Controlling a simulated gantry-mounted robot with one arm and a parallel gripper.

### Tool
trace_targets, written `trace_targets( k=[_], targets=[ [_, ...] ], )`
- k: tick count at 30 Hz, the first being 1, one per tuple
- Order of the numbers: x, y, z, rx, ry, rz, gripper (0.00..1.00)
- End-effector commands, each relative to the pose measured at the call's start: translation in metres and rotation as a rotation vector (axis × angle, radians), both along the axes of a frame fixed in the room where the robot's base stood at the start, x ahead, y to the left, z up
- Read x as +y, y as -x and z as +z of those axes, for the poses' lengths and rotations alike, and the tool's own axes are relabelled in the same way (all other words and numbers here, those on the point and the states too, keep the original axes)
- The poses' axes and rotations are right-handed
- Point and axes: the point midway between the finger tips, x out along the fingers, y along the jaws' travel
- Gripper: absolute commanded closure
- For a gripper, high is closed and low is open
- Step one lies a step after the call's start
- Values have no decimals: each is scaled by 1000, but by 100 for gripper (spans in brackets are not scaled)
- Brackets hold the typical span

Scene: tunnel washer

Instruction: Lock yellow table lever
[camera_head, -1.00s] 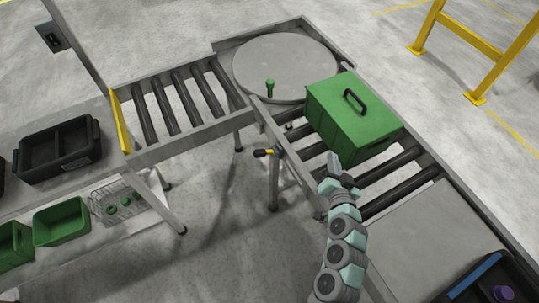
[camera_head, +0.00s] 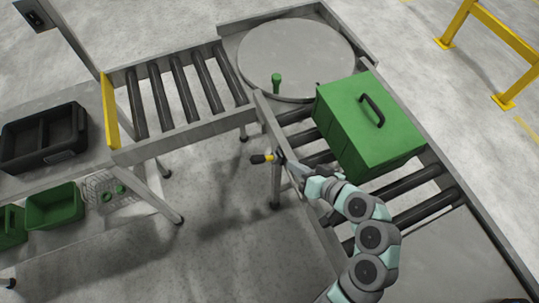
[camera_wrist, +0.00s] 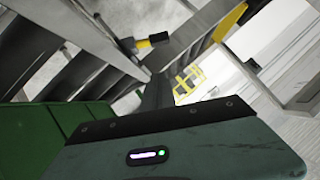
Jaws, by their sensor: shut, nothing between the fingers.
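The yellow table lever (camera_head: 263,158) sticks out from the side of the conveyor frame, a yellow shank with a black grip. In the wrist view the lever (camera_wrist: 153,40) shows at the upper middle, past the gripper body. My gripper (camera_head: 287,160) is shut and empty, just right of the lever at the frame's edge. Whether it touches the lever cannot be told. The round turntable (camera_head: 295,55) is at the corner, with a green knob (camera_head: 276,82) at its near edge.
A green box with a black handle (camera_head: 368,120) sits on the rollers right of my gripper. A yellow gate (camera_head: 110,112) stands at the left rollers' end. A black tray (camera_head: 45,135) and green bins (camera_head: 55,206) are at left. Open floor lies below the lever.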

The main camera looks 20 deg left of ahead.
Motion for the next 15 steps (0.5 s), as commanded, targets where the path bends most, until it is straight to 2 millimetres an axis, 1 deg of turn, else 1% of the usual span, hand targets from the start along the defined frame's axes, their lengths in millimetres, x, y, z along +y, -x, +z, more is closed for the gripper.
trace_targets(
  k=[4, 7, 11, 15],
  targets=[
    [3, -1, -1, 0, -1, 1, 100],
    [9, -4, -5, 1, 0, 2, 100],
    [25, -11, -13, 2, -1, 6, 100],
    [44, -21, -27, 4, 1, 4, 100]
  ],
)
